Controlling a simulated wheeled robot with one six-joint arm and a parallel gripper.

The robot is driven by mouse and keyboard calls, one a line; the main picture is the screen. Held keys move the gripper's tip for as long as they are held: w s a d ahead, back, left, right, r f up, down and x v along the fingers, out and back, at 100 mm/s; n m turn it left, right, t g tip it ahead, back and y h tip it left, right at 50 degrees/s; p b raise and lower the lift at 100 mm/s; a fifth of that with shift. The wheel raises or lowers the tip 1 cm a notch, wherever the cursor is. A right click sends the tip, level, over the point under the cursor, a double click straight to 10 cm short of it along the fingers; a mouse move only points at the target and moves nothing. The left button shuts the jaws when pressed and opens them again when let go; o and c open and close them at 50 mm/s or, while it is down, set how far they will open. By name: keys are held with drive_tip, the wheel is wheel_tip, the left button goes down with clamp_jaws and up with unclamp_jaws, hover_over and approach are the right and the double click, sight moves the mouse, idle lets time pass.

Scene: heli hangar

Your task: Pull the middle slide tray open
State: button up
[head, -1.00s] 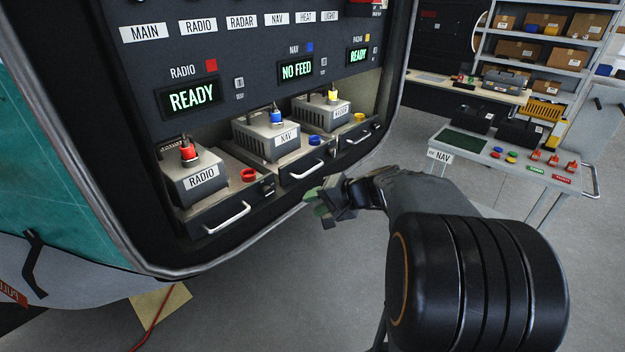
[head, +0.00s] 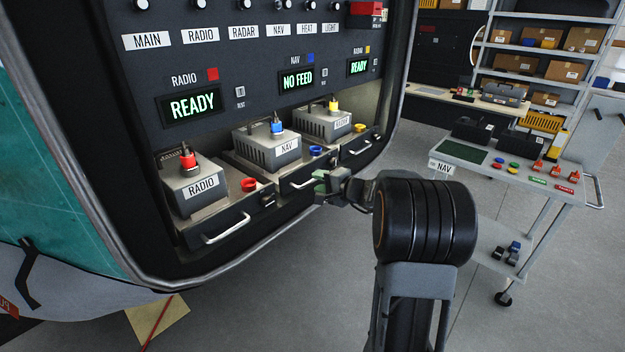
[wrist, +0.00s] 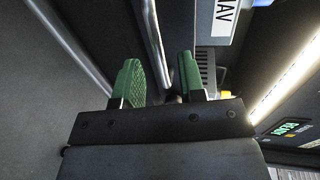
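The middle slide tray (head: 283,179) carries the NAV unit (head: 268,147) with its blue plug (head: 277,125) and sits in the console between the RADIO and RADAR trays. Its pale bar handle (head: 301,184) is on the front face. My gripper (head: 322,187) is at the right end of this handle. In the wrist view, the green fingers of my gripper (wrist: 161,78) are apart. The handle (wrist: 153,35) runs into the space between them, nearer the left finger, with a gap showing. The NAV label (wrist: 226,14) is beyond. Whether the handle touches a finger is unclear.
The RADIO tray (head: 222,227) is at left and the RADAR tray (head: 358,148) at right, each with its own handle. The NAV display (head: 297,80) reads NO FEED. A cart (head: 520,178) with small parts stands at right.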

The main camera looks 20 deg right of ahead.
sight(314, 180)
drive_tip(key=shift+x, duration=1.65)
clamp_jaws()
